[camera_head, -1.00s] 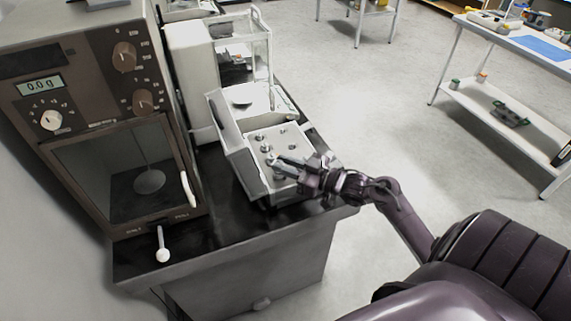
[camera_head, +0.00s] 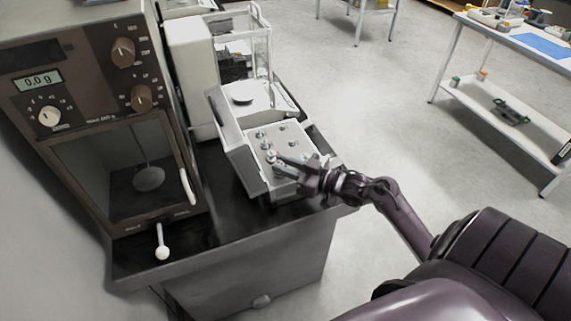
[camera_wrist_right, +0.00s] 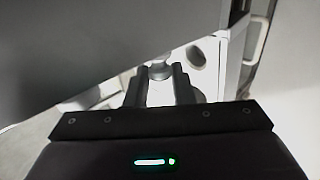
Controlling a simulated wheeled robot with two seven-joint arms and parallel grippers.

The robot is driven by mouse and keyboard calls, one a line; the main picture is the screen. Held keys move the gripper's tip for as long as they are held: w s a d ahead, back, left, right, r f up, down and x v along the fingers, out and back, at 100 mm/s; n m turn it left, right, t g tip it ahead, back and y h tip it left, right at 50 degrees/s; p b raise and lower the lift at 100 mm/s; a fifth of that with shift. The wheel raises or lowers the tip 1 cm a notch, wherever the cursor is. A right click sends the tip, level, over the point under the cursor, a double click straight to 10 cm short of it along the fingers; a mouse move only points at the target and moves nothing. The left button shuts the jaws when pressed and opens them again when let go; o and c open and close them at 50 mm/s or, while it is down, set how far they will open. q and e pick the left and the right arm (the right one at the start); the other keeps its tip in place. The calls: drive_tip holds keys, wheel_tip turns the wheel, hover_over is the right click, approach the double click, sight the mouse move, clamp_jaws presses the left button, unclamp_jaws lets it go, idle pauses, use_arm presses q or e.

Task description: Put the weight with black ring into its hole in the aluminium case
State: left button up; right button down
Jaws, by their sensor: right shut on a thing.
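The aluminium case (camera_head: 254,178) stands open on the black bench top, its lid raised along its left side. Several small metal weights stand in its grey insert. My right gripper (camera_head: 283,163) reaches over the case from the right, its fingers low over the insert. In the right wrist view, my right gripper (camera_wrist_right: 160,88) is shut on a metal weight (camera_wrist_right: 160,70) whose knob shows between the fingertips. The weight's lower part and any black ring are hidden. My left gripper is not in view.
A brown balance (camera_head: 100,130) reading 0.0 g stands left of the case. The case's raised lid is close to the gripper. The bench's front strip (camera_head: 215,225) is clear.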

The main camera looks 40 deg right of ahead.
drive_tip(key=shift+f+b, duration=0.35)
drive_tip(key=shift+f, duration=0.25)
drive_tip(key=shift+f, duration=0.2)
drive_tip(key=c, duration=1.2)
unclamp_jaws()
drive_tip(key=shift+o, duration=0.2)
drive_tip(key=b+v, duration=0.1)
drive_tip(key=v, duration=0.6)
drive_tip(key=shift+s+d+b, duration=0.2)
drive_tip(key=shift+s+b, duration=0.1)
drive_tip(key=shift+s, duration=0.05)
drive_tip(key=shift+s, duration=0.1)
